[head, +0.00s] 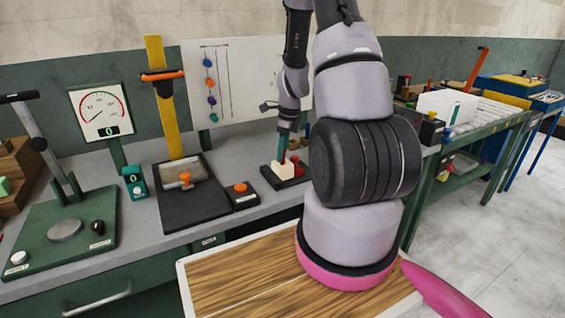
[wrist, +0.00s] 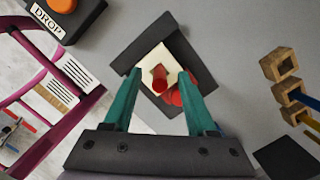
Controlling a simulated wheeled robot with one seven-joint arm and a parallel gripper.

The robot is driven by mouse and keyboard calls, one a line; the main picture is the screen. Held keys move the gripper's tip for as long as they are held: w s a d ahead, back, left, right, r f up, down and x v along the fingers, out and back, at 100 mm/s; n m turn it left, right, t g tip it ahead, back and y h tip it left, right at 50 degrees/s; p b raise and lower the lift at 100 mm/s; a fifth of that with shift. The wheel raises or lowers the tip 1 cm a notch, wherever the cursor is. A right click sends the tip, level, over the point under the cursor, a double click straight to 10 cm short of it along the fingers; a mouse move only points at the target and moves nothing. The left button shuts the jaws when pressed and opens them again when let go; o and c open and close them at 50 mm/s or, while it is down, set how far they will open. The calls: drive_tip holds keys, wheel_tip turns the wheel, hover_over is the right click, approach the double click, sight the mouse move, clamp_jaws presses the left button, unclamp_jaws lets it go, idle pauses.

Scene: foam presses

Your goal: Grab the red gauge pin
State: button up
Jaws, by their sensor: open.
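The red gauge pin (wrist: 164,77) stands at a cream block (wrist: 150,58) in the wrist view, between my fingers and seen nearly end-on. Another red part (wrist: 173,98) shows just below it, and I cannot tell whether the two are joined. In the head view the cream block (head: 283,174) sits on a dark base, with red (head: 294,159) at its right. My gripper (wrist: 158,72) has teal fingers, open, one on each side of the pin with gaps visible. In the head view my gripper (head: 283,146) points down over the block. Contact with the pin is not visible.
A black base plate (wrist: 132,53) lies under the block. The orange-button DROP box (wrist: 44,22) is at upper left, wooden blocks (wrist: 279,64) at right. On the bench are a dark press with a yellow column (head: 164,108) and a dial gauge (head: 101,111).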

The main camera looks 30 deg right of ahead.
clamp_jaws()
